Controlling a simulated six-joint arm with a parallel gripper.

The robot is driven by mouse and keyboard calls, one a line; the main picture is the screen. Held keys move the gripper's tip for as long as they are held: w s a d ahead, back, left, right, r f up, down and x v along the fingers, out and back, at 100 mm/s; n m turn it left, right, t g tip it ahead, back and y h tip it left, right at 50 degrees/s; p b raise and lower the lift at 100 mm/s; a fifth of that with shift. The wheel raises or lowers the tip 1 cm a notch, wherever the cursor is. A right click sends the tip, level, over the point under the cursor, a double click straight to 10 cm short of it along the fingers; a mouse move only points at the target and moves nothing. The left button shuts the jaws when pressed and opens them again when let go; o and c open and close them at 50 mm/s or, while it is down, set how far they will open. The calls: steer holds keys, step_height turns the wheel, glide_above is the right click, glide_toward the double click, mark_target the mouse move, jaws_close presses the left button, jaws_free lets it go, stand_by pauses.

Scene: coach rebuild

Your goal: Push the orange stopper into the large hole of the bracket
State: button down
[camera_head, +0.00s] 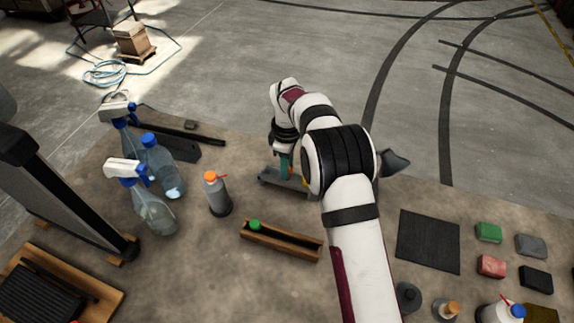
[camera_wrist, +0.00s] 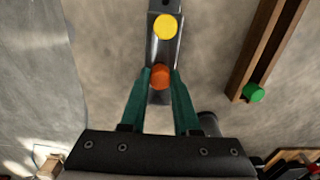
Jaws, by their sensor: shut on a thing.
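The orange stopper (camera_wrist: 160,76) is between the green fingertips of my gripper (camera_wrist: 159,80), which is shut on it. The stopper is right over the near part of the grey metal bracket (camera_wrist: 163,48) in the wrist view. Whether it is inside a hole or above it I cannot tell, because stopper and fingers cover that part. A yellow stopper (camera_wrist: 165,27) sits on the bracket farther along, and a small dark hole shows at its far end. In the head view the bracket (camera_head: 270,180) lies on the table under my gripper (camera_head: 285,172), partly hidden by my arm.
A wooden trough (camera_head: 280,243) with a green stopper (camera_head: 254,225) lies nearer the camera. A grey bottle with an orange cap (camera_head: 216,193) and spray bottles (camera_head: 150,207) stand left. A dark mat (camera_head: 428,241) and coloured blocks (camera_head: 489,232) lie right.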

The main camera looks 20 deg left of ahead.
steer(key=shift+f, duration=0.45)
stand_by(0.3)
steer(key=shift+c, duration=0.4)
jaws_free()
steer(key=shift+r, duration=3)
steer(key=shift+c, duration=0.3)
